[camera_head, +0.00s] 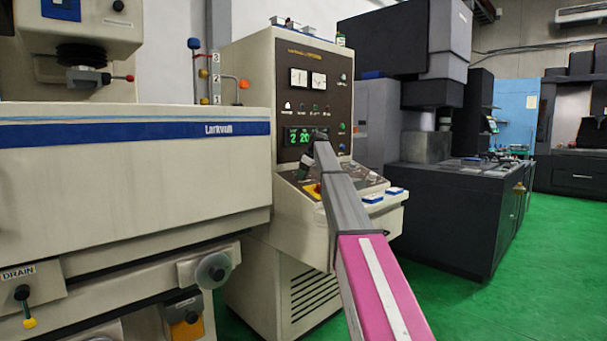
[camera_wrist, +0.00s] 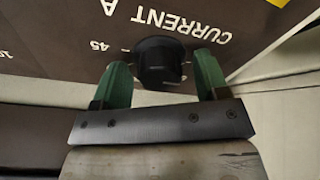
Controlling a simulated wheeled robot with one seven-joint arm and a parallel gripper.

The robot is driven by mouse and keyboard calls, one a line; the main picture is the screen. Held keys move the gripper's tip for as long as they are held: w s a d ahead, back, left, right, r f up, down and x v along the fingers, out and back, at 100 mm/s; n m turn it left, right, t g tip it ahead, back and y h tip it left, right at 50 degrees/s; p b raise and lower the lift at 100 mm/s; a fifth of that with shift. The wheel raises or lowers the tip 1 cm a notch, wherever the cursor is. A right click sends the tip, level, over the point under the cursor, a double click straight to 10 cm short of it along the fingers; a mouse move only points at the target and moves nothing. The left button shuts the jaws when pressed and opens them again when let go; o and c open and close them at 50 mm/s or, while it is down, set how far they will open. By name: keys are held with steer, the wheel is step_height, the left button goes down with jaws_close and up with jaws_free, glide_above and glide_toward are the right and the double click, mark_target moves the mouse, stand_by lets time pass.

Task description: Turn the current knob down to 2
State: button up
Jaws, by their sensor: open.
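In the wrist view the black current knob (camera_wrist: 160,62) sticks out of a dark brown panel (camera_wrist: 60,30), beside upside-down "CURRENT A" lettering and a "45" mark. My gripper (camera_wrist: 161,66) is open, with one green finger on each side of the knob. The left finger is close to the knob; I cannot tell if either touches it. No pointer on the knob is clear. In the head view my arm reaches to the cabinet's control panel (camera_head: 300,95) and hides the knob. A green-digit display (camera_head: 299,137) there seems to read "2 20".
A sloping console (camera_head: 300,187) with a red-and-yellow button (camera_head: 313,190) juts out below the panel. The cream machine body (camera_head: 130,165) stands at left. A dark machine (camera_head: 450,210) stands at right, with open green floor (camera_head: 560,260) beyond.

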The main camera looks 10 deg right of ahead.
steer(key=v, duration=1)
steer(key=shift+r, duration=0.4)
steer(key=shift+d, duration=0.1)
